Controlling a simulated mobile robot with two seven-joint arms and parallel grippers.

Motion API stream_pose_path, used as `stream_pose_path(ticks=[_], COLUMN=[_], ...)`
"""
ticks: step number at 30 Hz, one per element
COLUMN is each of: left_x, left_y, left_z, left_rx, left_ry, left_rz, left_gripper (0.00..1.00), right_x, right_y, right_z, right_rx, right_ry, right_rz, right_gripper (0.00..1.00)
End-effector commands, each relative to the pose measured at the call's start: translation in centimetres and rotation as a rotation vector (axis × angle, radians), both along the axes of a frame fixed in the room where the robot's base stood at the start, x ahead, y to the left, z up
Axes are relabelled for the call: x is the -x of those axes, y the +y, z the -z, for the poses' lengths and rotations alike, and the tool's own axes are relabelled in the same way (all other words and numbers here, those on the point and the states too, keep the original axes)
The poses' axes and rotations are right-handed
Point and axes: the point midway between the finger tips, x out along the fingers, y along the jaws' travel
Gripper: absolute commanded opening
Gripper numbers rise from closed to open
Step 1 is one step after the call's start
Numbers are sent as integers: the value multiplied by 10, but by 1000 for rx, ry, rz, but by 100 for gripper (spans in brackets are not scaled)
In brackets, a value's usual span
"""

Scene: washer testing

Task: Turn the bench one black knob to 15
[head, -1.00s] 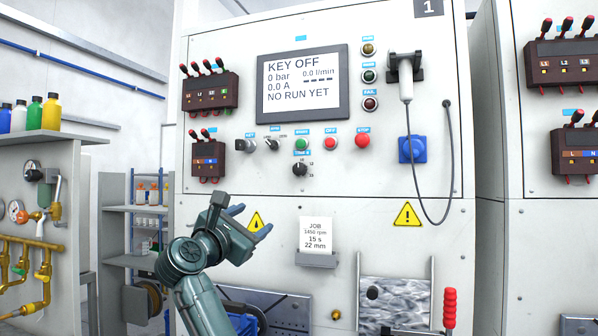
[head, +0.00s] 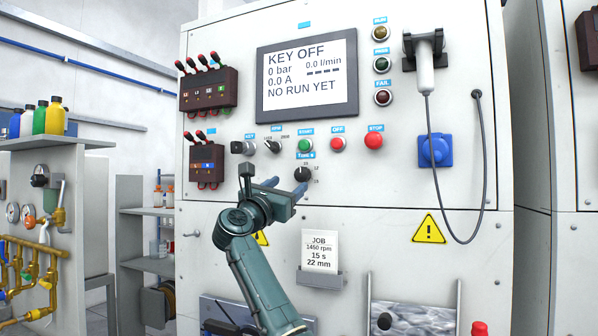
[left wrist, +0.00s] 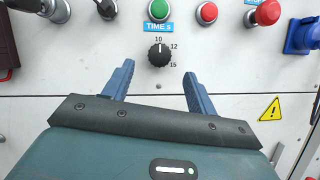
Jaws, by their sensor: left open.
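The black knob (head: 303,174) labelled TIME s sits on the bench one panel, below the green start button. It also shows in the left wrist view (left wrist: 159,56), with 10 above it, 12 to its upper right and 15 to its lower right. A small light mark on it seems to point up near the 10. My left gripper (head: 286,187) is open, just below the knob and apart from it. In the left wrist view its blue fingers (left wrist: 158,75) stand either side below the knob, with nothing between them. My right gripper is out of view.
Above the knob are the green start button (head: 305,145), the red off button (head: 338,144) and the red stop button (head: 374,141). A job card (head: 320,249) reads 15 s. The display (head: 306,79) reads KEY OFF.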

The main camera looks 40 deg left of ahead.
Motion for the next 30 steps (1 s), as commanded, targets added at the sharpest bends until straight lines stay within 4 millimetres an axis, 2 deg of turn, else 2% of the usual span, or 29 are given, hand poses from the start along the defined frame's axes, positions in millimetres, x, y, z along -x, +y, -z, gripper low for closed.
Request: stream_pose_path(ticks=[1, 6, 12, 24, 30], left_x=[-10, -36, -53, -57, -57], left_y=[2, 8, 13, 14, 14], left_z=[-9, -18, -24, -24, -24], left_rx=[1, 0, 0, -1, 0], left_ry=[1, 1, -1, -1, -1], left_rz=[2, 0, -1, -1, -1], left_gripper=[57, 57, 57, 57, 40], right_x=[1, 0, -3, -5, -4], right_y=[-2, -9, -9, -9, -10], right_z=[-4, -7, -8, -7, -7], right_rx=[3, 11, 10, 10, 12], right_ry=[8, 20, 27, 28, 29], right_rz=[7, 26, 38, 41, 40], right_gripper=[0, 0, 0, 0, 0])
